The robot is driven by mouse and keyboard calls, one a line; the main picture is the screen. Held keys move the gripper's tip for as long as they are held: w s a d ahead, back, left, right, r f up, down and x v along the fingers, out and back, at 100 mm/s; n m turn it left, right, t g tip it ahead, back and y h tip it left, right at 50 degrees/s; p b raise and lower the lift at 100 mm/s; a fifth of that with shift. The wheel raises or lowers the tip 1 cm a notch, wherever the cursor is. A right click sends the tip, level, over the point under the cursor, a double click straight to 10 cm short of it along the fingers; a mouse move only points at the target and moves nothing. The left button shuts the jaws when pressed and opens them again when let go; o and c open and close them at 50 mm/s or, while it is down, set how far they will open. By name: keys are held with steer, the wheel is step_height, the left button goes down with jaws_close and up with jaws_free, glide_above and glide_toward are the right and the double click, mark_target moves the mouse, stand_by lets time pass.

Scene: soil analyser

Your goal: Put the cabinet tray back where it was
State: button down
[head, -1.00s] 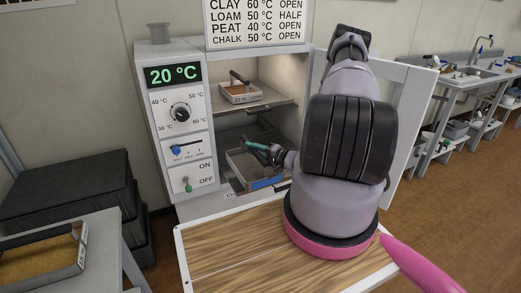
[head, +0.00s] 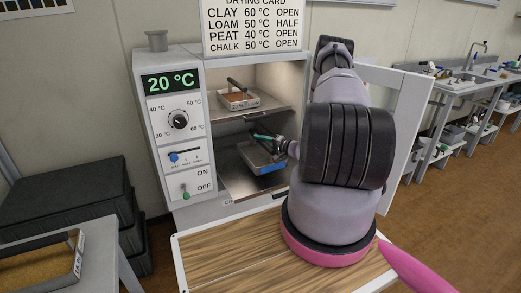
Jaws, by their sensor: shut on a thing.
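The drying cabinet (head: 170,84) stands against the wall with its door (head: 412,110) open to the right. A grey tray with a blue front (head: 267,168) is inside the lower compartment, above or on the lower shelf (head: 240,188); I cannot tell whether it touches. My gripper (head: 268,143) is shut on this tray at its upper right side, and my arm hides part of it. Another tray (head: 240,102), with reddish brown contents and a handle-like dark piece, sits on the upper shelf (head: 225,115).
The display reads 20 °C, above a dial (head: 178,120), a blue slider (head: 174,157) and a green switch (head: 185,193). A drying card (head: 252,25) stands on top. A wooden board (head: 225,250) lies in front. A soil tray (head: 75,262) rests on the left table. Dark cases (head: 70,200) stand at left.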

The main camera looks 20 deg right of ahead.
mark_target(260, 154)
steer(key=shift+w+d+f, duration=0.1)
steer(key=shift+f, duration=0.95)
steer(key=shift+w+d+f, duration=0.1)
steer(key=shift+f, duration=0.95)
steer(key=shift+a, duration=0.1)
steer(key=c, duration=0.6)
jaws_free()
steer(key=shift+f, duration=0.15)
